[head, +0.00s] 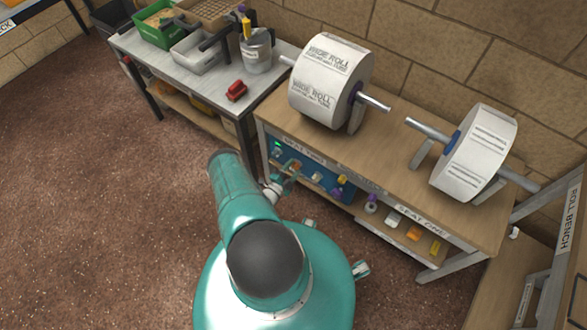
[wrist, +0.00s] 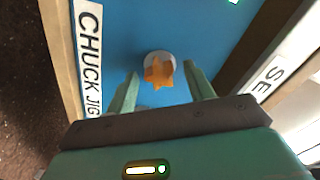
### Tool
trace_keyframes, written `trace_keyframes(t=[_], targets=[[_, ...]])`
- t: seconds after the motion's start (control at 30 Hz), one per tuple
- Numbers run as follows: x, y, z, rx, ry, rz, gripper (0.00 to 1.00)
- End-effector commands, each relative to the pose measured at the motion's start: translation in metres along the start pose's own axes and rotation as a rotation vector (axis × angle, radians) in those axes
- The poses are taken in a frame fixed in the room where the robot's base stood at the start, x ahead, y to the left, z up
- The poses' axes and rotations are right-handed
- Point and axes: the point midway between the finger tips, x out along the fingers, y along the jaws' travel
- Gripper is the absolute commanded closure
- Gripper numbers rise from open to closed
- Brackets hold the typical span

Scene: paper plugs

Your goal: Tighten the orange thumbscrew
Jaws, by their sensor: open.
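The orange thumbscrew (wrist: 159,72) is star-shaped and sits on a pale round base on a blue panel (wrist: 205,35). It shows near the middle of the wrist view. My gripper (wrist: 162,76) is open, with one teal finger to the left of the thumbscrew and one to the right. Blue shows between each finger and the thumbscrew, so neither finger visibly touches it. I cannot tell how deep the fingertips reach. In the head view my gripper (head: 286,184) is small and in front of the blue panel (head: 328,191) under the bench.
A "CHUCK JIG" label board (wrist: 88,60) edges the panel on the left, and another label (wrist: 268,78) is at the right. In the head view, a bench (head: 400,150) carries two big paper rolls above the panel. A grey table (head: 212,75) with bins stands at the left.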

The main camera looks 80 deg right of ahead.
Motion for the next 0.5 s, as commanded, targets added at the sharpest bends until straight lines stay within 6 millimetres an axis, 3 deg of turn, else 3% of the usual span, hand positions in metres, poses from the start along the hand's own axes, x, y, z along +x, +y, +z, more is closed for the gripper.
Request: trace_keyframes(t=[0.03, 0.23, 0.5], targets=[[-0.0001, 0.0000, 0.0000, 0.000, 0.000, 0.000, 0.51], [-0.0002, 0.0000, 0.0001, 0.000, 0.000, 0.000, 0.90], [-0.0003, 0.0000, 0.0001, 0.003, 0.000, 0.000, 0.90]])
